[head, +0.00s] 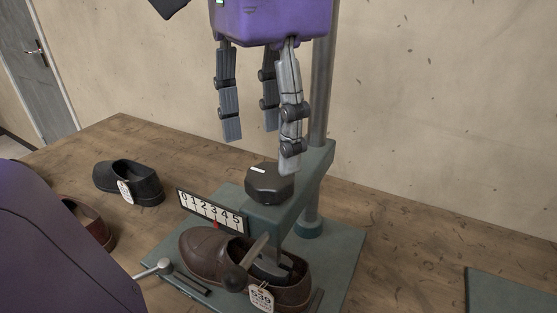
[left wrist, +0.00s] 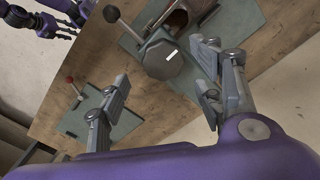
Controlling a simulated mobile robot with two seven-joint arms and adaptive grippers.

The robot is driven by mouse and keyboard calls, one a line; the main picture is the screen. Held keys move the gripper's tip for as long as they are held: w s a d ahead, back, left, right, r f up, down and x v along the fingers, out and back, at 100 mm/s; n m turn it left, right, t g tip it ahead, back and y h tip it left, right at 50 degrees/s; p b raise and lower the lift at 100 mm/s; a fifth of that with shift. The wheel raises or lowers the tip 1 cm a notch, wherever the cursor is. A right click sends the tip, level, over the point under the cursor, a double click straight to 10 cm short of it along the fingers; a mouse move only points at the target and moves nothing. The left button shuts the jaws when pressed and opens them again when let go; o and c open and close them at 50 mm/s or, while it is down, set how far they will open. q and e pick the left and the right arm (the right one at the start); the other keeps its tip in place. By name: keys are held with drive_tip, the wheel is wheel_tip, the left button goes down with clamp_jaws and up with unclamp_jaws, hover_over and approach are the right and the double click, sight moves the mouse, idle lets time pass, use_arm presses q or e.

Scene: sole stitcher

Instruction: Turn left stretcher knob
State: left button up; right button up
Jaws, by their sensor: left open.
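The left stretcher's knob (head: 269,184) is a dark, many-sided cap with a white mark on top, on the green arm of the stretcher (head: 325,165). It also shows in the left wrist view (left wrist: 162,62). My left gripper (head: 262,150) hangs above the knob, fingers pointing down and spread, open and empty. In the left wrist view its fingers (left wrist: 160,85) stand to either side of the knob's line of sight; contact is not visible. My right gripper (left wrist: 58,27) shows small at the top left of the left wrist view; its jaw state is unclear.
A brown shoe (head: 205,248) with a tag sits on the stretcher under the knob, beside a number scale (head: 212,211). A black shoe (head: 128,182) lies at left on the wooden table (head: 420,250). A second green base (head: 512,290) is at right. A post (head: 323,80) stands behind my gripper.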

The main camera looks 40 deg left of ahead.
sight(270, 177)
use_arm(q)
wheel_tip(270, 177, down, 5)
idle(0.3)
drive_tip(key=shift+c, duration=0.2)
drive_tip(key=shift+w, duration=0.1)
drive_tip(key=c, duration=1.1)
drive_tip(key=shift+o, duration=0.2)
